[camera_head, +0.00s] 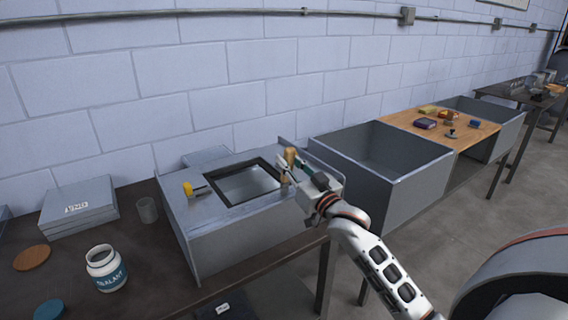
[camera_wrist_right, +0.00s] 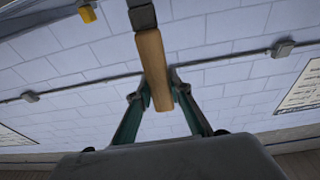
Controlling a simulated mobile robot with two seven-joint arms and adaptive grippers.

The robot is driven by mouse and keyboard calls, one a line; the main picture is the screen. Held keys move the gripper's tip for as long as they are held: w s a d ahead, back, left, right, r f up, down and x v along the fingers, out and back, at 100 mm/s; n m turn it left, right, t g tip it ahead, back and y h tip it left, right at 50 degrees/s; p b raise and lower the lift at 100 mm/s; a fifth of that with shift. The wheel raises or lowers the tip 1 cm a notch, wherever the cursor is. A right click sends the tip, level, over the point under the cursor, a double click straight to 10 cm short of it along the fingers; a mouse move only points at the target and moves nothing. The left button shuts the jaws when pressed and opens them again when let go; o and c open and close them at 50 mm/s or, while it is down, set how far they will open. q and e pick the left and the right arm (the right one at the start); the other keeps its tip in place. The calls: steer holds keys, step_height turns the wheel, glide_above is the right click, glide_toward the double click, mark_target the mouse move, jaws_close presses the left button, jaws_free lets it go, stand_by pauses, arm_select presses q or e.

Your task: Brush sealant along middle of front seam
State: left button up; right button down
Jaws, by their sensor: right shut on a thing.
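The sheet-metal duct box (camera_head: 235,240) sits on the dark table, with a dark-framed square opening (camera_head: 245,188) in its top. My right gripper (camera_head: 298,168) is shut on the wooden handle of a brush (camera_head: 290,156), above the right side of the box top. The right wrist view shows the handle (camera_wrist_right: 153,70) between the fingers (camera_wrist_right: 155,92), with a grey ferrule above it. The bristles are hard to make out, and I cannot tell whether they touch metal. An open white jar labelled sealant (camera_head: 106,270) stands left of the box. My left gripper is out of view.
A yellow-handled tool (camera_head: 190,190) lies on the box top's left side. A grey cup (camera_head: 147,210), stacked grey boxes (camera_head: 78,208), a wooden disc (camera_head: 31,257) and a blue lid (camera_head: 49,309) are at left. An open grey bin (camera_head: 400,195) stands close on the right.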

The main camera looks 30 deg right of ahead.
steer(key=shift+d, duration=0.5)
steer(key=shift+w+d+f, duration=0.1)
steer(key=shift+d+f, duration=0.1)
steer(key=shift+d, duration=1.3)
steer(key=d, duration=0.3)
steer(key=shift+d+r, duration=0.1)
steer(key=shift+d, duration=0.1)
steer(key=shift+d, duration=0.1)
